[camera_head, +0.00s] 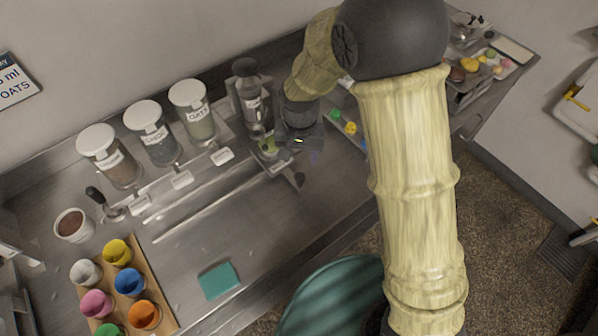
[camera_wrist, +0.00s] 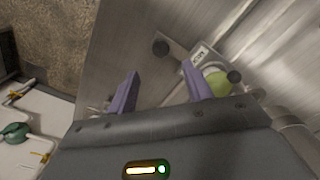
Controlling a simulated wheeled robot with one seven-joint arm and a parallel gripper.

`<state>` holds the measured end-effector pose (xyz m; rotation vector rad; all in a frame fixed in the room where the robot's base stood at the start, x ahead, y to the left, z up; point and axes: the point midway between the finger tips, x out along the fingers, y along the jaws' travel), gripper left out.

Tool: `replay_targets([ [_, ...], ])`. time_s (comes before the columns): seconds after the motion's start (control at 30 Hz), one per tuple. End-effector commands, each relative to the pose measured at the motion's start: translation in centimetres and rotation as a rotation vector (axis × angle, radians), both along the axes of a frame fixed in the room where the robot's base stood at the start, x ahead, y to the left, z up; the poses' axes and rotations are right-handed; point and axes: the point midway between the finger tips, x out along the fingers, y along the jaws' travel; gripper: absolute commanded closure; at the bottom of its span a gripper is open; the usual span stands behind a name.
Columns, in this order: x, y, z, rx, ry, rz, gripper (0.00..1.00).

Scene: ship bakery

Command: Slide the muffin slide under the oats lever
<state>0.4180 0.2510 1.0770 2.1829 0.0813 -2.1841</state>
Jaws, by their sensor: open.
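The muffin slide (camera_head: 272,158) is a small metal carriage at the right end of a long rail on the steel counter. It holds a yellow-green cup, which also shows in the wrist view (camera_wrist: 214,82). A dark knob (camera_head: 298,180) is on an arm at its front; it also shows in the wrist view (camera_wrist: 160,47). My gripper (camera_wrist: 163,88) is open, with purple fingers apart and nothing visibly held between them. It is just right of the carriage in the head view. The OATS jar (camera_head: 195,113) stands behind the rail, left of the carriage. I cannot make out its lever.
Two other labelled jars (camera_head: 152,135) (camera_head: 110,155) stand left of the oats. A wooden rack (camera_head: 158,292) of coloured cups and a teal cloth (camera_head: 219,280) lie in front. The rail's left stretch looks clear.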

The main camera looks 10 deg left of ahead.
Motion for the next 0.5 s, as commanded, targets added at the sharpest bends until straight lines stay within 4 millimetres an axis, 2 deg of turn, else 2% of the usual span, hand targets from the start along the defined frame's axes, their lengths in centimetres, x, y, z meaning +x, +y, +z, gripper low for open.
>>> replay_targets([
  [0.2, -0.2, 0.1, -3.6, -0.002, 0.005, 0.004, 0.5],
  [0.5, -0.2, 0.1, -7.8, -0.002, 0.004, 0.005, 0.5],
])
